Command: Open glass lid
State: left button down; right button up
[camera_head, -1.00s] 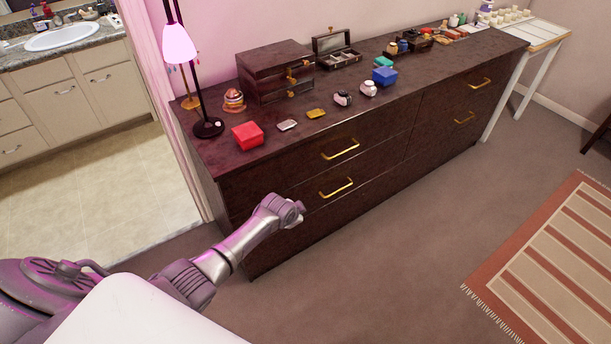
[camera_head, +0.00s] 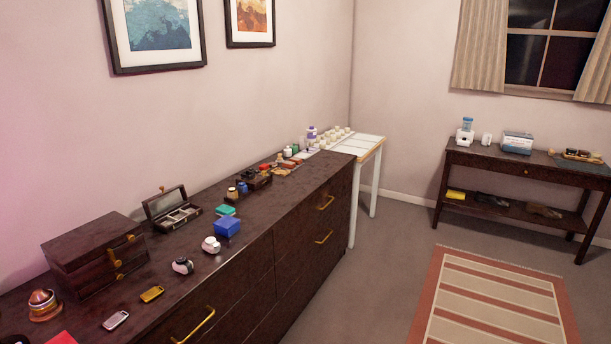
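On the dark dresser (camera_head: 285,222), a small compartment box (camera_head: 178,218) stands with its framed lid (camera_head: 165,201) raised against the back. The lid's centre looks pale, but I cannot tell whether it is glass. A larger dark wooden box (camera_head: 95,252) with gold fittings stands to its left and looks closed. No other lid is clearly glass from here. Neither of my grippers is in view.
Watches, small coloured boxes such as a blue one (camera_head: 228,227), and bottles line the dresser top. A white table (camera_head: 365,147) adjoins its far end. A dark console table (camera_head: 520,170) stands by the window. The floor beside the striped rug (camera_head: 495,300) is clear.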

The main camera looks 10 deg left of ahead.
aim_at(182, 188)
jog(key=i+l+z, duration=0.1)
jog(key=i, duration=0.9)
jog(key=i+l+z, duration=0.1)
jog(key=i, duration=0.9)
jog(key=l, duration=0.1)
